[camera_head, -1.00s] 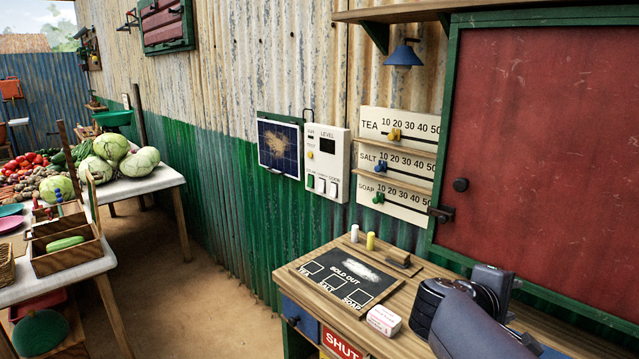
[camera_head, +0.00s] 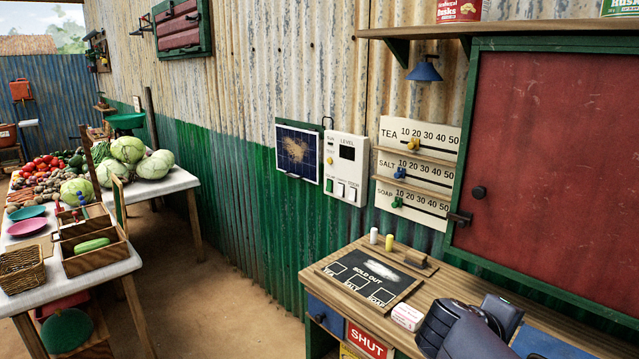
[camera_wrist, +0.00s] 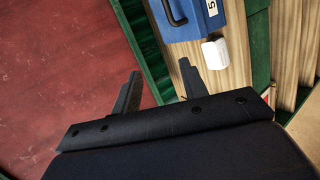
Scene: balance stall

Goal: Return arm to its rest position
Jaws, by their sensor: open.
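My arm shows at the lower right in the head view, bent over the wooden counter (camera_head: 345,288). In the wrist view my gripper (camera_wrist: 160,88) is open, its two dark fingers apart with nothing between them. The fingers are in front of the red door panel (camera_wrist: 60,70) and the green frame beside it. In the head view the fingertips are not clearly visible.
A blue box (camera_wrist: 190,18) shows in the wrist view. Vegetable tables (camera_head: 65,278) stand at left, with bare floor (camera_head: 215,300) between.

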